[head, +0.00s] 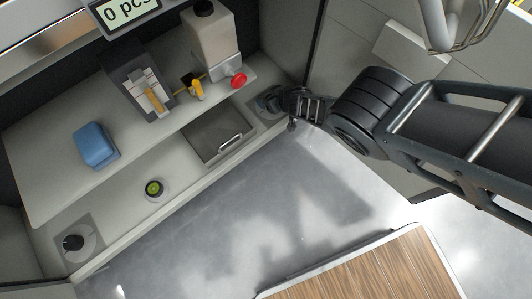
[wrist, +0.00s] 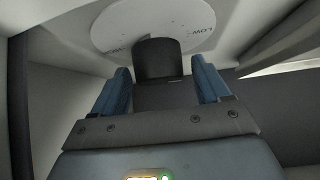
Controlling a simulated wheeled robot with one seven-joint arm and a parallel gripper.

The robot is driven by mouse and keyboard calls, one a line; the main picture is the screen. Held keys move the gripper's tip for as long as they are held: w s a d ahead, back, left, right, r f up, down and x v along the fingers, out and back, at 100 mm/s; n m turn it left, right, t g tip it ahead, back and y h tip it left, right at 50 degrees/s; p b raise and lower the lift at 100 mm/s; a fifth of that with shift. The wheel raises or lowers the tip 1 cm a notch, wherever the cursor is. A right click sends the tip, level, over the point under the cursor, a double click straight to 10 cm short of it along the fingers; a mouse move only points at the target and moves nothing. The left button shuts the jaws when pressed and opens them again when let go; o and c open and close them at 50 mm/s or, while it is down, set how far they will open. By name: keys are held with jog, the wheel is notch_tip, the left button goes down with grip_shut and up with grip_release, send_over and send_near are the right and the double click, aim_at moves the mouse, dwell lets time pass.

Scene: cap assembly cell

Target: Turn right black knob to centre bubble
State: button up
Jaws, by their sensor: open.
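The right black knob (wrist: 158,56) stands on a round white dial with "LOW" printed on it in the wrist view. My gripper (wrist: 160,76) is open, with one blue finger on each side of the knob and a visible gap to each. I cannot tell how deep the knob sits between the fingers. In the head view my gripper (head: 276,103) is at the right end of the bench front and hides most of this knob. The round bubble level (head: 154,188) is green with a dark ring; its bubble is too small to place.
The left black knob (head: 73,242) sits at the bench's front left. A blue block (head: 95,145), a grey fixture with yellow parts (head: 140,85), a red button (head: 238,80) and a recessed drawer with a handle (head: 215,135) are on the bench. A wooden surface (head: 360,275) lies at the bottom.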

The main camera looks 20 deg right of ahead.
jog(key=shift+a+f+m+h, duration=0.1)
jog(key=shift+a+m+h, duration=0.35)
jog(key=shift+m, duration=0.35)
jog(key=shift+s, duration=0.1)
jog(key=shift+d+h, duration=0.1)
jog(key=shift+h, duration=0.15)
